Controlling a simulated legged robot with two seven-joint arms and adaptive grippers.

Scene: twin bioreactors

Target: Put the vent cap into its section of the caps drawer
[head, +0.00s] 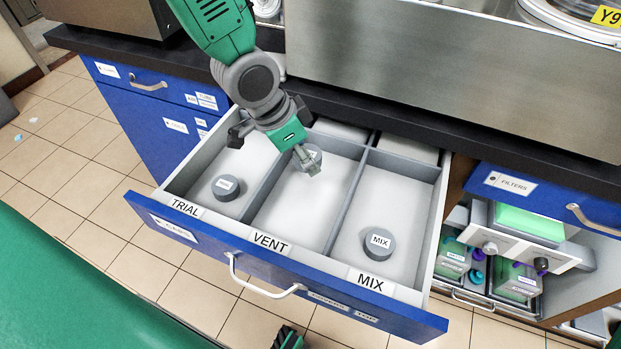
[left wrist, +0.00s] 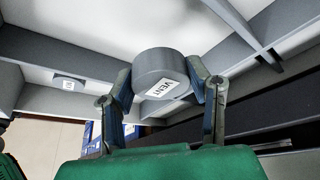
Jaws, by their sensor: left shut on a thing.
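My left gripper (head: 306,162) is shut on the vent cap, a grey round cap with a white VENT label. The vent cap (head: 313,153) is partly hidden by the fingers in the head view. The left wrist view shows the vent cap (left wrist: 158,76) between the two fingers. The gripper is over the VENT section (head: 300,210) in the middle of the open caps drawer; I cannot tell whether the cap touches the floor. No other cap shows in that section. At the bottom edge, a cut-off green and black piece (head: 288,338) appears to be my right gripper, its fingers unclear.
A TRIAL cap (head: 226,187) lies in the left section and a MIX cap (head: 377,243) in the right one. Grey dividers (head: 346,205) separate the sections. The dark counter edge (head: 400,126) overhangs the drawer's back. An open compartment with boxes (head: 518,285) is at right.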

